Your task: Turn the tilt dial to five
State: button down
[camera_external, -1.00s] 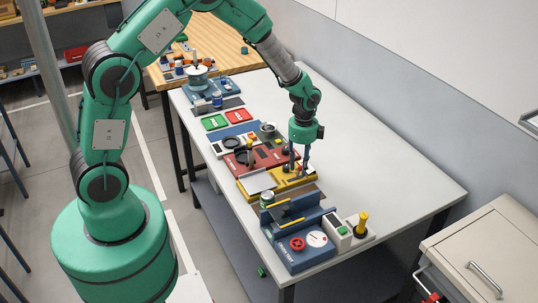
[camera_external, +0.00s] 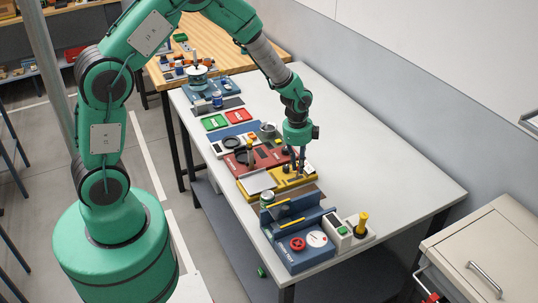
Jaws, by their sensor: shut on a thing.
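The yellow unit (camera_external: 272,190) lies on the white table, with a pale plate (camera_external: 257,182) at its left. My gripper (camera_external: 297,173) points down over the right part of this unit. Its fingers are shut on a small dark knob there, which looks like the tilt dial. The fingers mostly hide the knob, and its markings and setting are too small to read. The blue unit (camera_external: 305,258) in front carries a red knob (camera_external: 298,244), a white round dial (camera_external: 317,239) and a dark plate with yellow strips (camera_external: 290,223).
A red unit (camera_external: 262,158) adjoins the yellow one behind. A white block with a green button (camera_external: 342,231) and a yellow-topped post (camera_external: 362,222) stand at the front right. Green (camera_external: 214,122) and red (camera_external: 239,115) trays lie farther back. The table's right side is clear.

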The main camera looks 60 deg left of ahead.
aim_at(296, 175)
jog(key=shift+s+f+t+b, duration=0.1)
jog(key=shift+s+t+b, duration=0.6)
jog(key=shift+b, duration=0.7)
jog(key=shift+s+t+b, duration=0.1)
jog(key=shift+t+b, duration=0.4)
jog(key=shift+b, duration=0.55)
jog(key=s+t+b, duration=0.1)
jog(key=t+b, duration=0.1)
jog(key=b, duration=0.5)
jog(key=shift+s+t, duration=0.4)
jog(key=shift+s+f+t+b, duration=0.2)
jog(key=shift+s+t+b, duration=0.45)
jog(key=shift+b, duration=0.25)
jog(key=shift+s+a+f, duration=0.1)
dwell(0.4)
jog(key=c, duration=1.7)
grip_release()
jog(key=shift+r, duration=0.25)
